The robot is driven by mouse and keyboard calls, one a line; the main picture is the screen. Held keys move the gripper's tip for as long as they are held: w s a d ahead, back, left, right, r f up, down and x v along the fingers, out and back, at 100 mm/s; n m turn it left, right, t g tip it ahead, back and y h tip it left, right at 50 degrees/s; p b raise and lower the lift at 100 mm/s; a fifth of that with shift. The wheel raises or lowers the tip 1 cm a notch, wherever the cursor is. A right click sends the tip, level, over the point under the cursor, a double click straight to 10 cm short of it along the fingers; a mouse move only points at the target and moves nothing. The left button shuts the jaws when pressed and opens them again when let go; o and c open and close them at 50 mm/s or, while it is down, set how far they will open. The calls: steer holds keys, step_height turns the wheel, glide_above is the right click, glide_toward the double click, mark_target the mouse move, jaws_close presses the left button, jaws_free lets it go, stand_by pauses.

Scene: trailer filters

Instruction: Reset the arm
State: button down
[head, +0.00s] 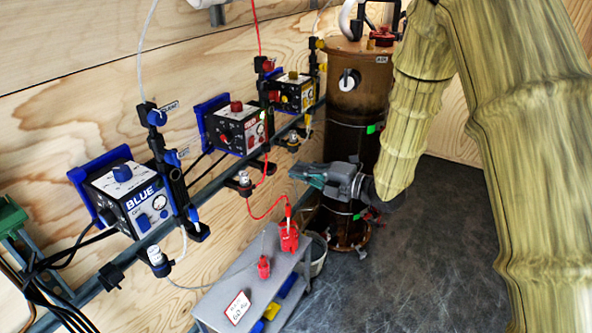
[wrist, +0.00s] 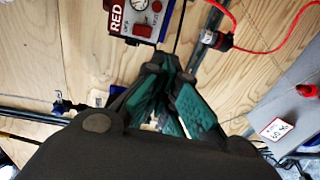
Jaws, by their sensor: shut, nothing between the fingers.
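My gripper (head: 308,174) is at the middle of the head view, in front of the brown cylindrical tank and above the grey bench. Its green-padded fingers are together with nothing between them. My arm, in a tan ribbed cover, comes down from the upper right. In the wrist view the gripper (wrist: 172,98) points toward the wooden wall, below the box marked RED (wrist: 136,18). The fingers touch neither the box nor the wall there, as far as I can tell.
Boxes marked BLUE (head: 130,198), red (head: 236,128) and yellow (head: 292,93) line the wall rail. The brown tank (head: 358,80) stands behind my gripper. A grey bench (head: 215,300) holds red bottles (head: 289,235). A red hose (head: 262,212) hangs nearby. The dark floor (head: 430,250) at right is clear.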

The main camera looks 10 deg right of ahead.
steer(key=s+d+f+m+g+h, duration=0.1)
steer(key=s+d+f+m+h, duration=0.2)
steer(key=s+f+m, duration=0.5)
steer(key=s+d+f+m+h, duration=0.2)
steer(key=f+m+h, duration=0.15)
steer(key=f, duration=0.95)
steer(key=s+d+f+m+g+h, duration=0.1)
steer(key=s+d+f+m+h, duration=0.2)
steer(key=s+f+m, duration=0.5)
steer(key=s+d+f+m+g+h, duration=0.1)
steer(key=s+d+f+m+g, duration=0.1)
steer(key=s, duration=0.6)
steer(key=s+d+f+m+g+h, duration=0.2)
steer(key=s+f+m+g, duration=0.1)
steer(key=s+f, duration=0.4)
steer(key=s+d+f+m+g+h, duration=0.1)
steer(key=s+f+m, duration=0.4)
steer(key=s, duration=0.5)
steer(key=shift+s+d+f+g, duration=0.3)
steer(key=shift+d+g, duration=0.15)
steer(key=shift+g, duration=0.45)
steer(key=shift+h, duration=0.25)
